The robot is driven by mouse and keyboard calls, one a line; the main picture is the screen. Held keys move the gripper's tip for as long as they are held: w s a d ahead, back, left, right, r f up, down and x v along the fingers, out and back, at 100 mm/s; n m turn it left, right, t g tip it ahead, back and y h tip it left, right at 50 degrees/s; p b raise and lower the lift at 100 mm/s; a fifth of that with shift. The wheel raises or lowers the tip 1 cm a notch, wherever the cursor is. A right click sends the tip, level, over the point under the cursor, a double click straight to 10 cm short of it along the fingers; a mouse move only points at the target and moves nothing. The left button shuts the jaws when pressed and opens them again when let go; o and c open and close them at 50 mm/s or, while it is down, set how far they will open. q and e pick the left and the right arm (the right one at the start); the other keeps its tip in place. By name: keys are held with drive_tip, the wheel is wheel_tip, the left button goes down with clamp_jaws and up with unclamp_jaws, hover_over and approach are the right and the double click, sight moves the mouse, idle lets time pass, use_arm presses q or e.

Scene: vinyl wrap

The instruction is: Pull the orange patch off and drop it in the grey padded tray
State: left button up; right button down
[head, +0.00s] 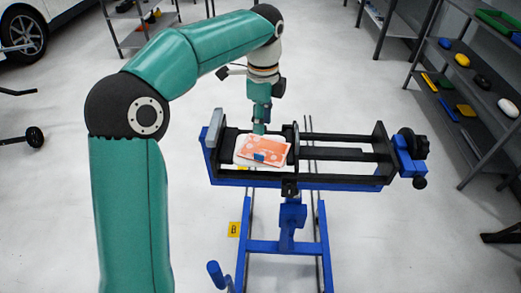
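The orange patch (265,148) lies on a pale piece (241,157) held in a blue and black clamp stand (345,178). A small blue bit (259,157) shows at the patch's near edge. My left gripper (259,127) points down at the far edge of the patch. Its fingers are small and seen end-on, so I cannot tell whether they are open or touch the patch. My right gripper is out of view. I cannot make out a grey padded tray for sure.
A shelf (468,75) with several coloured items stands at the right. Another rack (145,25) and a car wheel (22,35) are at the back left. The clamp's black knob (413,143) sticks out right. A yellow floor marker (234,229) lies beside the blue base.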

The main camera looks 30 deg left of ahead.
use_arm(q)
approach(261, 150)
drive_tip(key=s+f, duration=0.1)
drive_tip(key=f, duration=0.1)
drive_tip(key=s+d+f, duration=0.1)
drive_tip(key=f, duration=0.1)
drive_tip(key=s+d+f, duration=0.1)
drive_tip(key=f, duration=0.2)
drive_tip(key=shift+s+d+f, duration=0.1)
drive_tip(key=shift+s+d, duration=0.05)
drive_tip(key=shift+s, duration=0.2)
drive_tip(key=shift+c, duration=0.3)
clamp_jaws()
drive_tip(key=shift+r+p, duration=0.6)
drive_tip(key=shift+r, duration=0.15)
drive_tip(key=shift+w+r+p, duration=0.1)
drive_tip(key=shift+r+p, duration=2.9)
drive_tip(key=shift+r, duration=0.4)
drive_tip(key=shift+f, duration=0.1)
